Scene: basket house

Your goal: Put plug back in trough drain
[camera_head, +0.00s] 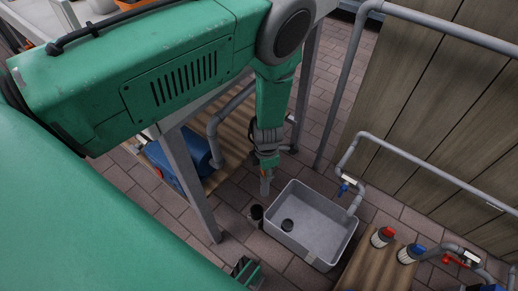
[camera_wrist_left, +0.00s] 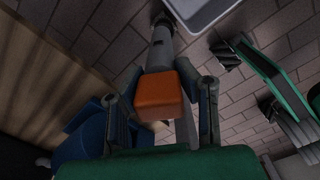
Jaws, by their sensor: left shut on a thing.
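My left gripper (camera_head: 266,172) points down just left of the trough, shut on the plug. The plug has an orange block handle (camera_wrist_left: 163,98) between the fingers in the wrist view and a grey round shaft (camera_wrist_left: 161,50) reaching beyond it. In the head view the plug's grey shaft (camera_head: 265,187) hangs below the fingers, near the trough's back-left corner. The trough (camera_head: 325,232) is a grey rectangular basin on the paving, with a dark round drain (camera_head: 288,225) inside on the left. My right gripper (camera_head: 247,270) is low at the bottom; its jaw state is unclear.
A wooden bench (camera_head: 375,268) with red- and blue-topped items is at lower right. A table leg (camera_head: 187,180) and blue barrel (camera_head: 190,155) stand left.

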